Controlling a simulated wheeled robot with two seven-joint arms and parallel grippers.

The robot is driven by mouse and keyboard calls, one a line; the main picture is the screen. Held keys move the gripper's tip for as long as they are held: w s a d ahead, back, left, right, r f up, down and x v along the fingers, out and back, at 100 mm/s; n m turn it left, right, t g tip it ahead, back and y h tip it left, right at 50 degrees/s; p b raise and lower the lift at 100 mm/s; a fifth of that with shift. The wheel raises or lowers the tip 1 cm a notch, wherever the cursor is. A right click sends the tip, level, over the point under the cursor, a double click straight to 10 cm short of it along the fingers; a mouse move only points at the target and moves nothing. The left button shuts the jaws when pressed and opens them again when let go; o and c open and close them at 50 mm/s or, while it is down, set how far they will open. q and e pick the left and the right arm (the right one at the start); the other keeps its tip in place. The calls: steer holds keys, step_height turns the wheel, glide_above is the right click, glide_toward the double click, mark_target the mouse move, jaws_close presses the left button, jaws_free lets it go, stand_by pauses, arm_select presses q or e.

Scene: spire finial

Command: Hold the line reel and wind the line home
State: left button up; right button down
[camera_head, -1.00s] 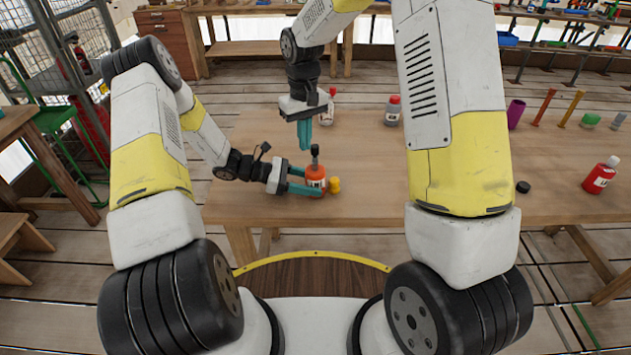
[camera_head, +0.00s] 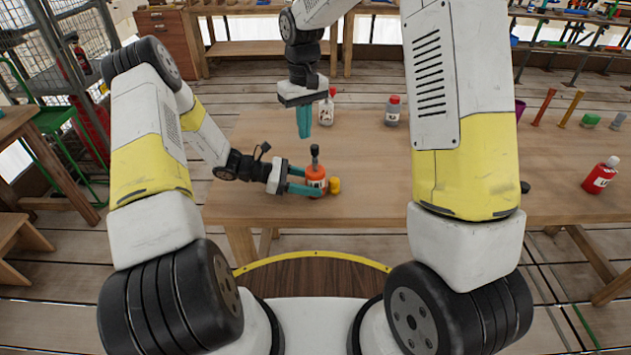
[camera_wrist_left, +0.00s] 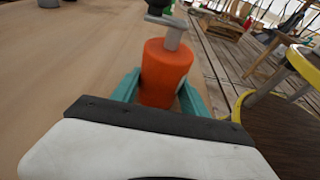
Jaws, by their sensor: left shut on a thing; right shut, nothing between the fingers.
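The line reel (camera_head: 316,174) is an orange cylinder with a pale label and a dark upright knob on top. It stands near the front edge of the table. My left gripper (camera_head: 308,183) is shut around its sides. The left wrist view shows the orange reel body (camera_wrist_left: 166,72) between the teal fingers, with a grey crank on top and its dark knob cut off by the frame edge. A small yellow part (camera_head: 334,185) sits at the reel's right side. My right gripper (camera_head: 304,124) is shut and empty, pointing down above and behind the reel, apart from it.
The wooden table (camera_head: 260,135) has free room around the reel. A white bottle with a red cap (camera_head: 327,110) and a grey bottle with a red cap (camera_head: 392,112) stand behind. A red bottle (camera_head: 600,177) stands at the far right.

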arm_select(q)
steer(key=o, duration=1.1)
steer(key=shift+c, duration=0.2)
